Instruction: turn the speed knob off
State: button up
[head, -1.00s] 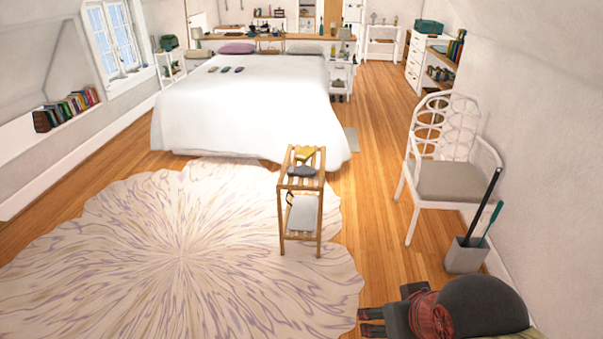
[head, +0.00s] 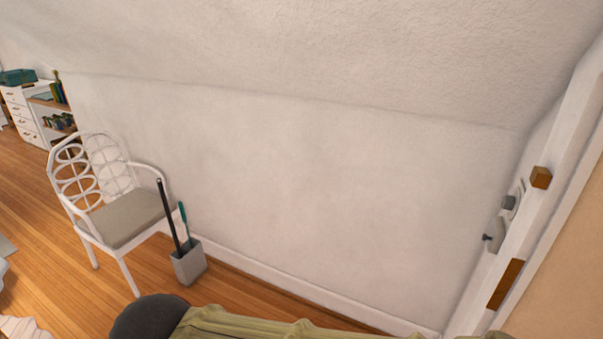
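On the wall at the far right of the head view, a pale plate carries a small grey knob (head: 509,202). It looks like a control, and I cannot tell its setting or whether it is the speed knob. Just below it, a second pale plate has a small dark lever or knob (head: 487,237). Both are seen at a steep angle, partly behind the white frame. My gripper is not in view; only a dark rounded part of my arm shows at the bottom edge, well left of these controls.
A white chair (head: 120,218) and a grey bin (head: 189,263) with two long handles stand by the wall at left. A white frame (head: 548,205) with brown blocks (head: 541,177) borders the right side. The wall between is bare.

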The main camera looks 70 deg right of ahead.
aim_at(508, 202)
jog(key=z, duration=4.05)
